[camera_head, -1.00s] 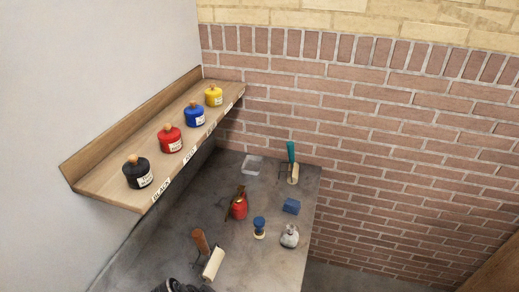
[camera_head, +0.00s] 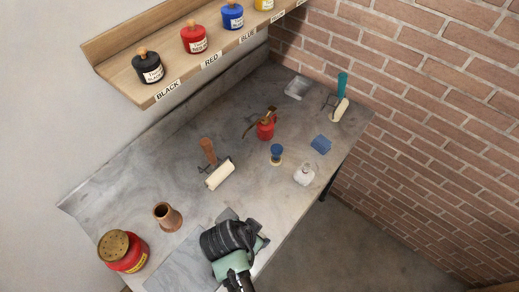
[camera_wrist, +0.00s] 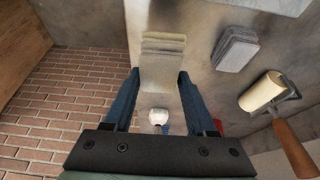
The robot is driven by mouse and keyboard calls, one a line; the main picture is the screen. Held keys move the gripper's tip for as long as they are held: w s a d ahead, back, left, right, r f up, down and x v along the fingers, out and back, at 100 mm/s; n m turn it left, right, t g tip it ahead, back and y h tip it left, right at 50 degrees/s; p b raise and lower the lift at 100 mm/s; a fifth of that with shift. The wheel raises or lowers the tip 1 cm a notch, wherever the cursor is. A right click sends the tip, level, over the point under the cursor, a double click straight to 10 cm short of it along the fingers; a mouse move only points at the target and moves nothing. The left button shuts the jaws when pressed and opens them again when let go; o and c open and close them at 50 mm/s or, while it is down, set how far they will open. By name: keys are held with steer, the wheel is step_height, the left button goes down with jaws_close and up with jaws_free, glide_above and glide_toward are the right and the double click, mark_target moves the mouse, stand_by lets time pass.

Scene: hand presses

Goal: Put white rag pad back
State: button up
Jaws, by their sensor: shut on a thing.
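The white rag pad (camera_wrist: 163,48) is a folded, layered, off-white cloth stack between my fingers in the wrist view. My gripper (camera_wrist: 160,76) is shut on it, with a blue finger on each side. In the head view my gripper (camera_head: 232,240) is over the front edge of the bench, seen from above and behind, and it hides the white pad. A second, grey folded pad (camera_wrist: 236,49) lies on the bench beside the held one. Only a corner of that grey pad (camera_head: 227,214) shows in the head view.
The grey bench (camera_head: 130,200) also carries a cream roller (camera_head: 220,175), a red oil can (camera_head: 265,130), a brown pot (camera_head: 167,216), a red tin (camera_head: 122,251) and a whitish bottle-like thing (camera_head: 304,174). A shelf (camera_head: 115,75) with ink jars is above. Floor is open at right.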

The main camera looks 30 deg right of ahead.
steer(key=shift+a+f, duration=0.1)
steer(key=shift+f, duration=2.55)
steer(key=shift+f, duration=0.15)
steer(key=o, duration=1.2)
